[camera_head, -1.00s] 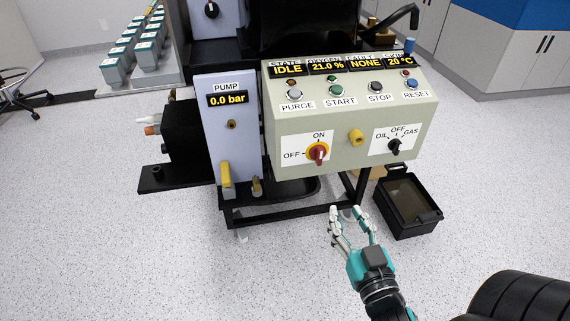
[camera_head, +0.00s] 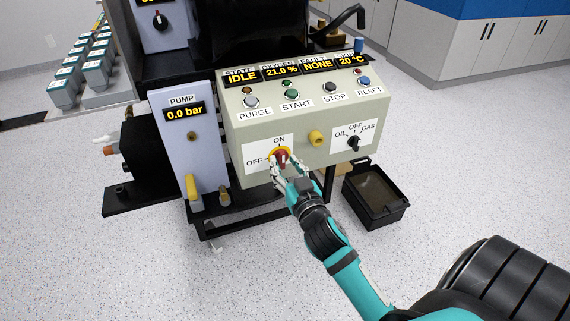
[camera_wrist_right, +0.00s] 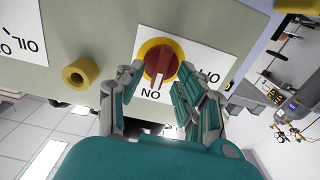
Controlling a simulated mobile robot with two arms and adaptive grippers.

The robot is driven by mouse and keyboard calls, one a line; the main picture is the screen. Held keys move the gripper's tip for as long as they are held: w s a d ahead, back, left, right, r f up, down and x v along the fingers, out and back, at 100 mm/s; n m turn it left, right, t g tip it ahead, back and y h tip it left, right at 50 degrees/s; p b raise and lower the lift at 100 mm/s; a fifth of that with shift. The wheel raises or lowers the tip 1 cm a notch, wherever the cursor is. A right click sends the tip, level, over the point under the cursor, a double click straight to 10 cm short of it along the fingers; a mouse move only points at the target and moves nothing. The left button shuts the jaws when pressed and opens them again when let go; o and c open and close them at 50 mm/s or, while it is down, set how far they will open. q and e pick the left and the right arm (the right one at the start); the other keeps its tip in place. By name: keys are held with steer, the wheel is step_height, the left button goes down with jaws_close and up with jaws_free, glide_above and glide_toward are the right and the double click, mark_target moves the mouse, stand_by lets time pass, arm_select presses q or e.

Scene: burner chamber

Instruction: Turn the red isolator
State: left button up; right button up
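The red isolator (camera_head: 282,156) is a red rotary handle on a yellow ring, on a white ON/OFF plate at the lower left of the grey control box's front. In the right wrist view the isolator (camera_wrist_right: 157,63) appears upside down, its handle lying along the line to the ON label. My right gripper (camera_head: 282,171) is at the isolator, covering part of it in the head view. In the wrist view the right gripper (camera_wrist_right: 155,86) is open, its fingers on either side of the handle; I cannot tell whether they touch it. My left gripper is not in view.
A yellow knob (camera_head: 316,138) and a black OIL/OFF/GAS selector (camera_head: 354,142) are right of the isolator. Push buttons and displays line the box top. The pump panel (camera_head: 188,145) stands to the left. A black bin (camera_head: 376,195) is on the floor, right; the front floor is clear.

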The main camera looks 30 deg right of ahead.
steer(key=shift+w, duration=0.35)
jaws_close()
